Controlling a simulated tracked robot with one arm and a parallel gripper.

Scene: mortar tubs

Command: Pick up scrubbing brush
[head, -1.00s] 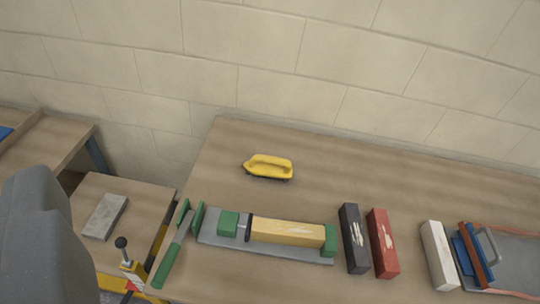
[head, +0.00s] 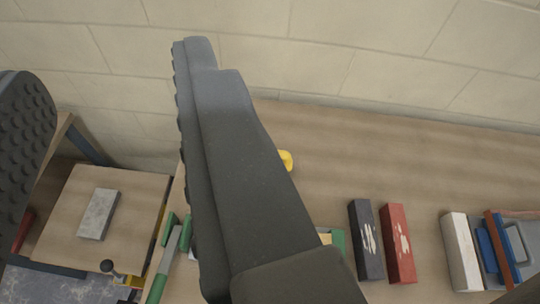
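The scrubbing brush (head: 286,160) is yellow and lies on the wooden bench near its back edge. Only a small yellow end shows; a finger of my gripper hides the rest from the camera. My gripper (head: 106,62) is open, with its two dark grey fingers wide apart and nothing seen between them. One finger crosses the middle of the view in front of the brush. The other, with a studded pad, is at the left edge. I cannot tell how far the fingers are from the brush.
On the bench (head: 420,165), a black block (head: 366,245), a red block (head: 397,240) and a white block (head: 461,252) lie at the right. A green-handled tool (head: 160,270) is at the left end. A grey slab (head: 98,214) lies on a lower wooden surface. A block wall stands behind.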

